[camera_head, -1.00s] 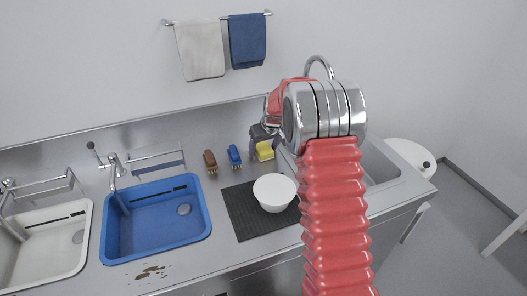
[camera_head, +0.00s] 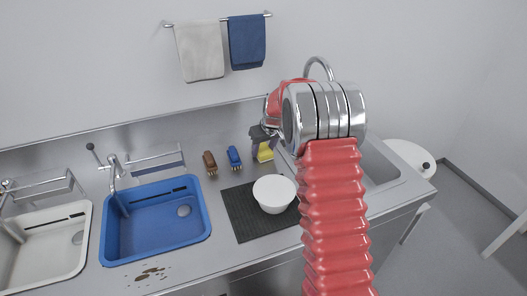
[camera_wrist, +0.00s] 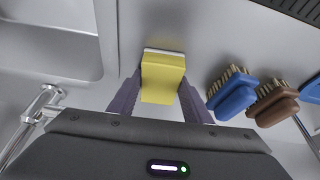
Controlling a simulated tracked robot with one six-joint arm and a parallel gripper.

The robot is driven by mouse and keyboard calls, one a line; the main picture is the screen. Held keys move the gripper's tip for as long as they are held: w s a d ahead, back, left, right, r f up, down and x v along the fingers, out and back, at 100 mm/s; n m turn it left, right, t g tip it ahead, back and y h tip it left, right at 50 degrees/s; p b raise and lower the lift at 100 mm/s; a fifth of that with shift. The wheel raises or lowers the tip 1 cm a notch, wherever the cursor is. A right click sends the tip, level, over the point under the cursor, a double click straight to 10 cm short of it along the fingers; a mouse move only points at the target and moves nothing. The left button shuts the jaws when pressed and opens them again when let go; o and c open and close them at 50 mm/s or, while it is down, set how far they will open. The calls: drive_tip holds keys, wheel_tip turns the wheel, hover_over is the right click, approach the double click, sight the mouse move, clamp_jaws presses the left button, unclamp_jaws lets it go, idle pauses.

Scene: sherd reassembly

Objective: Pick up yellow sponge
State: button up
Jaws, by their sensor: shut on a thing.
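The yellow sponge (camera_wrist: 163,78) has a pale layer along its far edge. In the wrist view it sits between the two fingers of my gripper (camera_wrist: 160,97), which is shut on it from both sides. In the head view the sponge (camera_head: 265,152) shows partly below my gripper (camera_head: 262,140) at the back of the counter. Part of it is hidden by my gripper there. I cannot tell whether the sponge still touches the counter.
A blue brush (camera_head: 234,156) and a brown brush (camera_head: 210,160) lie just left of the sponge. A white bowl (camera_head: 274,192) stands on a dark mat (camera_head: 241,215) in front. A blue basin (camera_head: 155,235) is at left, and a steel sink (camera_head: 378,165) is at right.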

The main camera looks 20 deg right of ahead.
sight(263, 149)
drive_tip(key=shift+r, duration=0.1)
wheel_tip(263, 149, up, 10)
idle(0.4)
idle(0.4)
drive_tip(key=o, duration=0.5)
drive_tip(key=c, duration=0.4)
idle(0.7)
